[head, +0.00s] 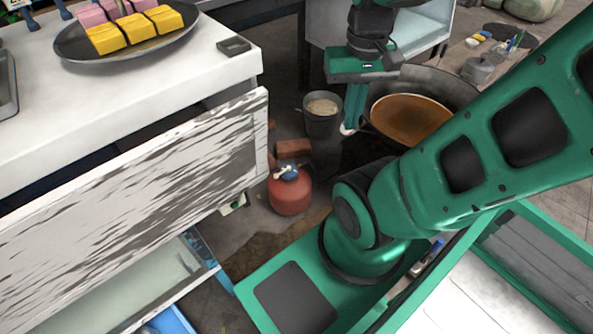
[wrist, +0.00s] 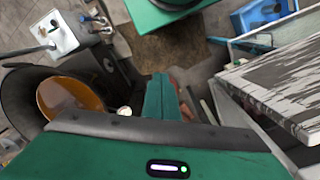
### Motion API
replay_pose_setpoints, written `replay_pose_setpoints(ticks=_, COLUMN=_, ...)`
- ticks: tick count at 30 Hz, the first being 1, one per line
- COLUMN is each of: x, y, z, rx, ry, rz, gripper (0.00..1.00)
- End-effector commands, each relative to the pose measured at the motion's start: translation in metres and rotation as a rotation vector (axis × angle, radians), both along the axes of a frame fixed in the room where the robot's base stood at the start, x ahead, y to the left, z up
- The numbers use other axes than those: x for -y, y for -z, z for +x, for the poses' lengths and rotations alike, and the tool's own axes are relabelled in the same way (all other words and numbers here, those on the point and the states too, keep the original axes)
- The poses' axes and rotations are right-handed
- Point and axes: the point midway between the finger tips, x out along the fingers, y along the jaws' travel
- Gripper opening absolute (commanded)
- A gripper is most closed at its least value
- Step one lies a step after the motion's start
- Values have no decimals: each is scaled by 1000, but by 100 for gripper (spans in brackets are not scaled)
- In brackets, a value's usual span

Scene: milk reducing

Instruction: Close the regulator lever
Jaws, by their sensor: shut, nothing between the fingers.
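In the head view a red gas cylinder (head: 290,194) stands on the floor below the counter, with a blue regulator (head: 289,172) on top. A pale piece shows at the regulator, but the lever's position is too small to tell. My gripper (head: 349,130) points down at the upper middle, above and to the right of the cylinder and apart from it. Its green fingers are together and hold nothing. In the wrist view my gripper (wrist: 161,80) shows its fingers closed. I cannot make out the cylinder or regulator clearly there.
A large pan (head: 411,118) with orange-brown contents is right of my gripper. A grey bucket (head: 322,121) stands behind the cylinder, near bricks (head: 293,151). The white counter (head: 200,70) and its peeling front panel (head: 140,195) bound the left side.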

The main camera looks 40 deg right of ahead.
Motion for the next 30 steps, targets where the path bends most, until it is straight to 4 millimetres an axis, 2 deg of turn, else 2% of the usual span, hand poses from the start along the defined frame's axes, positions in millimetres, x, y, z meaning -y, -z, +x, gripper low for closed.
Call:
replay_pose_setpoints(ticks=11, x=0, y=0, z=0, rx=0, ry=0, rz=0, gripper=0)
replay_pose_setpoints(ticks=15, x=4, y=4, z=10, rx=0, ry=6, rz=-8, gripper=0)
replay_pose_setpoints(ticks=19, x=23, y=15, z=36, rx=5, ry=20, rz=-29, gripper=0)
replay_pose_setpoints(ticks=23, x=38, y=36, z=73, rx=21, ry=39, rz=-50, gripper=0)
replay_pose_setpoints(ticks=30, x=63, y=90, z=139, rx=66, ry=81, rz=-58, gripper=0)
